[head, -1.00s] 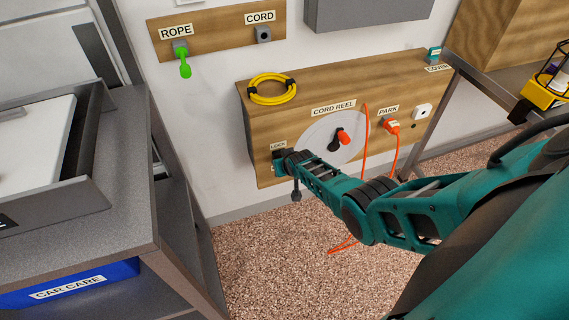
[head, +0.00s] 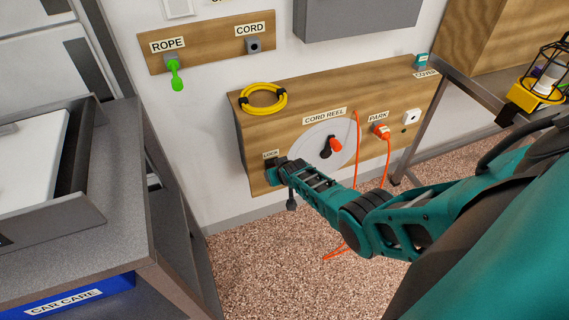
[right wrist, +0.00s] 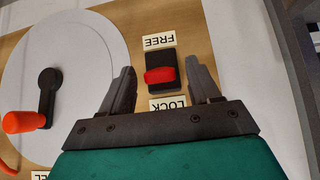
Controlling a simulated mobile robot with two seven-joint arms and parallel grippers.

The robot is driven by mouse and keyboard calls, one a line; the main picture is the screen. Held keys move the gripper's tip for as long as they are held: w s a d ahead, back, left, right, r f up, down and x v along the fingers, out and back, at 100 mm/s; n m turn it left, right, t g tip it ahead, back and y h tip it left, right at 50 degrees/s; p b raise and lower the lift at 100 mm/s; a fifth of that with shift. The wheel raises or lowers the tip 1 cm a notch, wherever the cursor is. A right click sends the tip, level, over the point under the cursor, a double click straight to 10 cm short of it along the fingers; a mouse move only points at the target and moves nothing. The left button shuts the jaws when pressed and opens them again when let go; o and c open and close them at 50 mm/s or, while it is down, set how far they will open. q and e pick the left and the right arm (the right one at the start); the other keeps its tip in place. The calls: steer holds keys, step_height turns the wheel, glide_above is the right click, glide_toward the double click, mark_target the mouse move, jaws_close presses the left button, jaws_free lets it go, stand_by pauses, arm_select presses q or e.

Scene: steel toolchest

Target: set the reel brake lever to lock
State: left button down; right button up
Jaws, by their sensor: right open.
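The reel brake lever (right wrist: 160,75) has a red handle on a black base and sits between the FREE label (right wrist: 159,41) and the LOCK label (right wrist: 168,104), both upside down in the right wrist view. The red handle appears on the LOCK side of its base. My right gripper (right wrist: 160,75) is open, with one finger on each side of the lever and visible gaps to it. In the head view my right gripper (head: 277,174) is at the panel's left end, just below the LOCK label (head: 271,154), and hides the lever. My left gripper is not in view.
The cord reel (head: 318,143) with its orange-knobbed crank is just right of my gripper. An orange cord (head: 358,150) hangs beside it. A yellow coil (head: 263,98) lies on the wooden box top.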

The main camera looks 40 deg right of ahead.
steer(key=p+v, duration=0.1)
steer(key=v, duration=1)
steer(key=shift+s+r, duration=0.2)
steer(key=shift+a, duration=0.1)
stand_by(0.3)
steer(key=s+a+n+t+y, duration=0.1)
steer(key=s+a+n, duration=0.2)
steer(key=s+a, duration=0.4)
steer(key=shift+s+a+t+y, duration=0.15)
steer(key=shift+s+t+y, duration=0.15)
steer(key=shift+s, duration=0.65)
steer(key=s+a+r, duration=0.1)
steer(key=s+a, duration=0.1)
steer(key=s+a+r+n+y, duration=0.1)
steer(key=s+a, duration=0.2)
steer(key=s+a+r+n+t+y, duration=0.1)
steer(key=s+a+r, duration=0.1)
steer(key=shift+s+a, duration=0.35)
steer(key=shift+s, duration=0.05)
